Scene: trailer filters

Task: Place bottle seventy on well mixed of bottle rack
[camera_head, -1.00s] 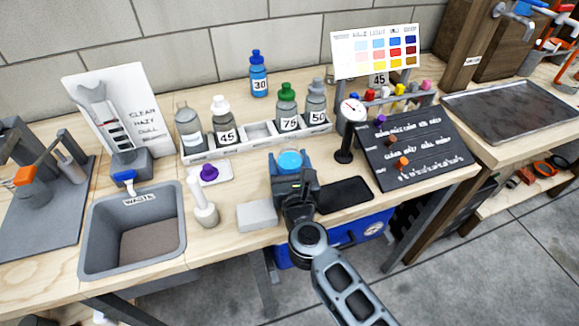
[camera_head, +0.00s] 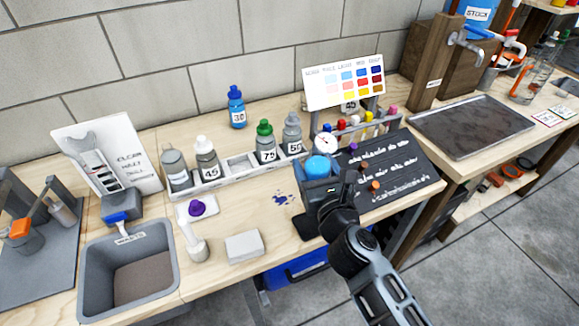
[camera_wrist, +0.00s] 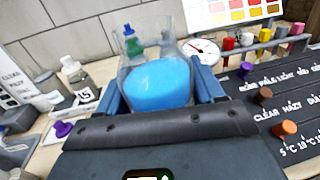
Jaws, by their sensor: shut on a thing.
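The bottle rack (camera_head: 240,180) is a long white tray at the back of the bench with an empty stretch in its middle. A green-capped bottle labelled 75 (camera_head: 266,148) stands upright in it beside a grey-capped bottle labelled 50 (camera_head: 292,138). I see no label that reads seventy, and no "well mixed" mark is readable. A white-capped bottle labelled 45 (camera_head: 207,160) and a grey bottle (camera_head: 175,168) stand in its left part. My gripper (camera_head: 318,183) is shut on a clear beaker of blue liquid (camera_wrist: 158,85), held upright right of and in front of the rack.
A blue bottle labelled 30 (camera_head: 237,112) stands behind the rack. A round dial (camera_head: 325,146) and a black board with pegs (camera_head: 400,165) are close to my gripper. A grey waste basin (camera_head: 130,265) is at left.

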